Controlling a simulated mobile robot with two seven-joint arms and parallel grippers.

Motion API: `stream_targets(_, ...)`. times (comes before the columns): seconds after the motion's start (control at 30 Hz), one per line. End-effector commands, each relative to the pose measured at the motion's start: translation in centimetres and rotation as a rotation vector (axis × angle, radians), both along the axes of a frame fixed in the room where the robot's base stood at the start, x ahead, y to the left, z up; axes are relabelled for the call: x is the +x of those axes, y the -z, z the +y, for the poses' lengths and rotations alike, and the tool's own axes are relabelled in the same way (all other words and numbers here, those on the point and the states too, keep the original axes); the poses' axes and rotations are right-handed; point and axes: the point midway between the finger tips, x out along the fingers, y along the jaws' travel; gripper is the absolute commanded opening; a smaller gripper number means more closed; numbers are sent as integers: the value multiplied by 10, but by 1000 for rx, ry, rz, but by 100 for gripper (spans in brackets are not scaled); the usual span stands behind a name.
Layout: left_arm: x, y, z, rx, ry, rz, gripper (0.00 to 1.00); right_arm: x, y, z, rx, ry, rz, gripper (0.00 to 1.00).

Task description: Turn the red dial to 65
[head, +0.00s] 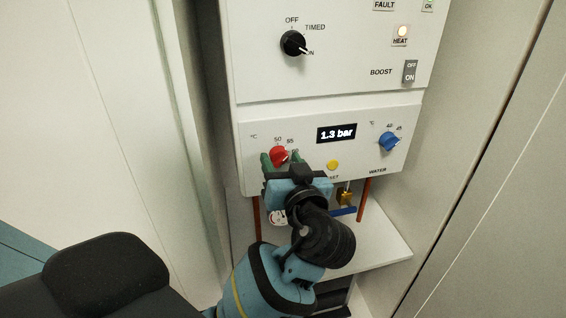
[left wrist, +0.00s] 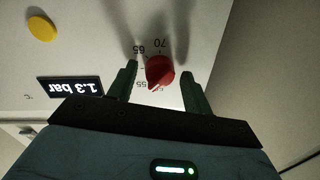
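The red dial (head: 278,154) sits at the left of the lower white panel, with 50 and 55 printed by it. In the left wrist view, upside down, the red dial (left wrist: 160,70) shows its white pointer toward the gap between 50 and 55. The 65 and 70 marks are on its far side. My left gripper (head: 281,160) is at the dial, its green fingers either side. In the left wrist view the left gripper (left wrist: 160,82) is open, with a gap between each finger and the dial. My right gripper is not in view.
A display (head: 336,134) reads 1.3 bar. A yellow button (head: 333,165) and a blue dial (head: 389,141) are to the right. A black selector (head: 293,43) is above, pointing to ON. Copper pipes (head: 364,199) and a white shelf (head: 385,245) lie below.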

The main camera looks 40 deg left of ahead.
Motion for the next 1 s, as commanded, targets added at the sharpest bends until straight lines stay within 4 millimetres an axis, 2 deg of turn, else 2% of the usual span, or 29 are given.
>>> stream_targets(0.03,0,0,0,0,0,0,43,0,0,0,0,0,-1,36)
stream_targets(0.3,0,0,0,0,0,0,10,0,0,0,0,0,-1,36)
stream_targets(0.67,-1,-2,0,42,-2,52,10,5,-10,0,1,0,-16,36)
stream_targets(1.0,-1,-5,0,210,-4,245,10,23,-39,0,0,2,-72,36)
